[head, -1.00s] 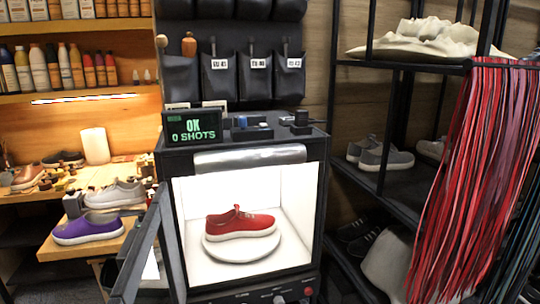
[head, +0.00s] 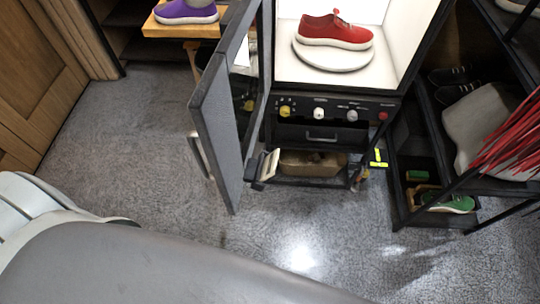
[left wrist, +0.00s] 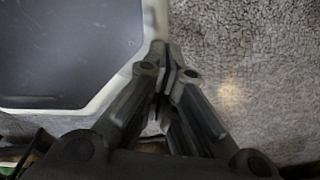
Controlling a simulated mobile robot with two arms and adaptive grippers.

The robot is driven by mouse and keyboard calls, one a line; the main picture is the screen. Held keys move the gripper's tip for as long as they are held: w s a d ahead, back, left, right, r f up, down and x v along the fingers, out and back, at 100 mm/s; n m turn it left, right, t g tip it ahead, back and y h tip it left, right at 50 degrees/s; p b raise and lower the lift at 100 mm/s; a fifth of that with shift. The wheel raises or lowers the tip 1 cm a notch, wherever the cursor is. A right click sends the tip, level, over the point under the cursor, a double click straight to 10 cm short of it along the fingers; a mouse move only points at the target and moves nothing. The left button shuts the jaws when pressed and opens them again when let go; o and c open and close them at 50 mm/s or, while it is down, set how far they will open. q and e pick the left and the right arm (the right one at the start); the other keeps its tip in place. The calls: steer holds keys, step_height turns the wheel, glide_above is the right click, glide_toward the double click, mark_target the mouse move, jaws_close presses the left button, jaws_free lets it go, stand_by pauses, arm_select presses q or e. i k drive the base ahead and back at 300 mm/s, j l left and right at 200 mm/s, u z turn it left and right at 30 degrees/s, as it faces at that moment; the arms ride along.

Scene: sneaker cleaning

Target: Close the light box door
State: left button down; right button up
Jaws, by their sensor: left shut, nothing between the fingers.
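The light box (head: 428,40) stands at the top middle of the head view, lit inside. Its dark grey door (head: 215,120) is swung wide open on the left side, with a pale handle (head: 198,152) on its outer face. A red sneaker (head: 335,32) sits on a white round turntable (head: 333,55) inside. My left gripper (left wrist: 163,72) shows only in the left wrist view, fingers together and empty, over the floor and apart from the door. My right gripper is not in view.
A control panel with knobs (head: 319,112) and a drawer (head: 322,138) lie below the box opening. A black rack (head: 412,180) with a green shoe (head: 450,203) stands at right. A purple sneaker (head: 187,12) sits at top left. Grey floor (head: 130,130) left of the door is clear.

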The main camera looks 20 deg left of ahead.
mark_target(210, 107)
steer(key=k+j, duration=0.15)
steer(key=j, duration=0.2)
steer(key=k+j, duration=0.15)
steer(key=j, duration=0.25)
steer(key=k+j, duration=0.1)
steer(key=j, duration=0.25)
